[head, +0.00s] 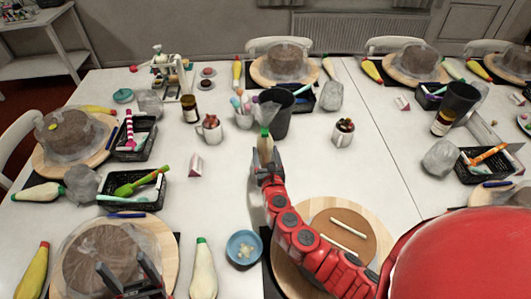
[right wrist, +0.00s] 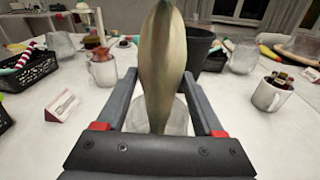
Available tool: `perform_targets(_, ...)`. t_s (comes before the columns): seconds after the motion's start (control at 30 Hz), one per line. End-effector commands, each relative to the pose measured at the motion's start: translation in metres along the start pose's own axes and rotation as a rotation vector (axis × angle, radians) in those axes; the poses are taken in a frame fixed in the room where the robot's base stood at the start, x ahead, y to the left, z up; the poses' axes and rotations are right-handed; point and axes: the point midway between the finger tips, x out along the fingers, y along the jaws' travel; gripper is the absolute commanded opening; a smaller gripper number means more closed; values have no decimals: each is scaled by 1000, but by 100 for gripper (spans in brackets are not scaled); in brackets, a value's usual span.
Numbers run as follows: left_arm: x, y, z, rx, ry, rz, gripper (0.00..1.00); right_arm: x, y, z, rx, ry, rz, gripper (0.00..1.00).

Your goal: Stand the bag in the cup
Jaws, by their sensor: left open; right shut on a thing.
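The held piping bag (head: 265,149), pale with a green end, is in my right gripper (head: 268,168). In the right wrist view the bag (right wrist: 162,65) stands roughly upright between the fingers, tapering downward. A dark cup (head: 281,122) stands just beyond it in the head view; it shows partly behind the bag in the right wrist view (right wrist: 198,45). The bag appears outside the cup, on its near side; I cannot tell whether they touch. A translucent shape (right wrist: 180,118) shows low behind the bag. My left gripper (head: 126,265) is open above a wrapped cake at the lower left.
A mug (head: 209,130) and a brown jar (head: 190,109) stand left of the cup, another mug (head: 343,133) right. A blue bowl (head: 244,248) and a white piping bag (head: 203,272) lie nearer. Some table is clear around the small card (head: 196,164).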

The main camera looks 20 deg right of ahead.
Motion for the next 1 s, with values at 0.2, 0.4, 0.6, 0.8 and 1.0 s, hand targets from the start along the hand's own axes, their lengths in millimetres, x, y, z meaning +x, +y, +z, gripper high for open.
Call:
perform_targets(0.2, -5, 0, 1, 0, 0, 0, 73, 0, 0, -5, 0, -1, 1, 45)
perform_targets(0.4, -5, 0, 1, 0, 0, 0, 73, 0, 0, -6, 0, -1, 1, 87)
perform_targets(0.6, -5, 0, 1, 0, 0, 0, 73, 0, 0, -6, 0, 0, 0, 100)
perform_targets(0.8, -5, 0, 1, 0, 0, 0, 73, 0, 0, -6, 1, 0, 0, 100)
perform_targets(1.0, -5, 0, 1, 0, 0, 0, 73, 0, 0, -6, 1, 0, 0, 100)
